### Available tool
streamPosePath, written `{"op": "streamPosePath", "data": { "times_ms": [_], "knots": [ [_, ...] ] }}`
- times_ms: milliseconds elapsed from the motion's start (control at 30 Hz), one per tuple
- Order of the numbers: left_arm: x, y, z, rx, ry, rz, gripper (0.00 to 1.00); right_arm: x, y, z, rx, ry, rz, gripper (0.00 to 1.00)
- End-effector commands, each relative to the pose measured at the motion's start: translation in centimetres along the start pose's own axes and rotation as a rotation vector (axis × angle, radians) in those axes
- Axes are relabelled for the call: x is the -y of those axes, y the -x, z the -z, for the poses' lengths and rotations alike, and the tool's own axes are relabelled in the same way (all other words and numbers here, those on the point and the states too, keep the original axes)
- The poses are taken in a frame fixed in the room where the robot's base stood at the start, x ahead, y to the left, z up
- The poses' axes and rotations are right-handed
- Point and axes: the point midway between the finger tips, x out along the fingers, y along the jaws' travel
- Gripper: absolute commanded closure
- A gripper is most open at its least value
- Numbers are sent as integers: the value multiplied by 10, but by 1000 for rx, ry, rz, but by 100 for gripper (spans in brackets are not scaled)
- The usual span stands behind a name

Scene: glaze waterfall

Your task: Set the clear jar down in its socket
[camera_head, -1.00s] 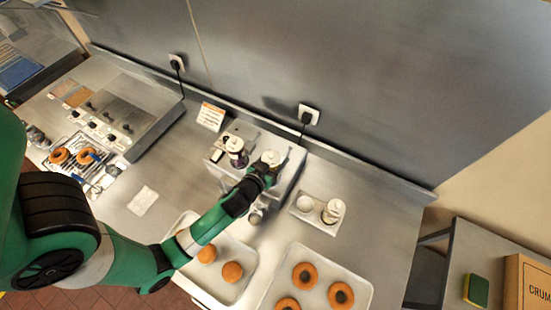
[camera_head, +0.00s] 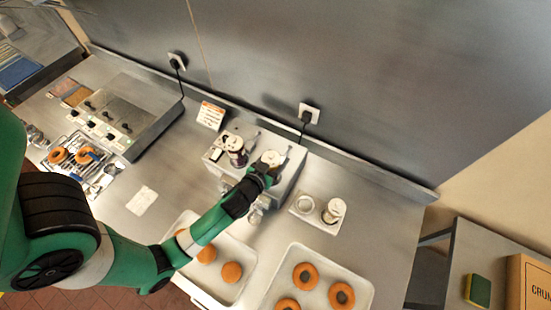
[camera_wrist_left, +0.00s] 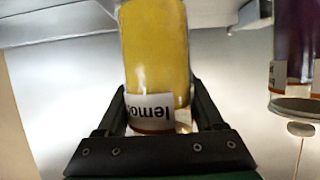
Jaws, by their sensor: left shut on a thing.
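My left gripper (camera_head: 266,170) is shut on a clear-walled jar with yellow contents. In the left wrist view the yellow jar (camera_wrist_left: 155,50) stands between the fingers (camera_wrist_left: 158,125), with a white label reading "lemo…". In the head view its pale top (camera_head: 271,157) shows at the right side of the grey dispenser (camera_head: 217,152); the gripper hides its lower part. I cannot tell whether the jar is seated in the socket. A dark purple jar (camera_head: 235,145) stands at the dispenser's left place and in the wrist view (camera_wrist_left: 292,45). My right gripper is not in view.
A small tray (camera_head: 318,224) to the right holds a pale cylindrical jar (camera_head: 334,210) and a ring-shaped place (camera_head: 305,204). Doughnut trays (camera_head: 262,301) lie in front. A sign (camera_head: 210,115) stands behind. Bare counter (camera_head: 385,225) shows at right.

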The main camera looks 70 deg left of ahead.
Motion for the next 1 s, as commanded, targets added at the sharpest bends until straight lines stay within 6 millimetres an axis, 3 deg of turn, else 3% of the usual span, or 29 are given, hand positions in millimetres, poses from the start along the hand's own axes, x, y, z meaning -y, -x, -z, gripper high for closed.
{"op": "streamPosePath", "data": {
  "times_ms": [1000],
  "knots": [
    [0,-5,-10,-3,0,-1,100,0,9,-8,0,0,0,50]
  ]
}}
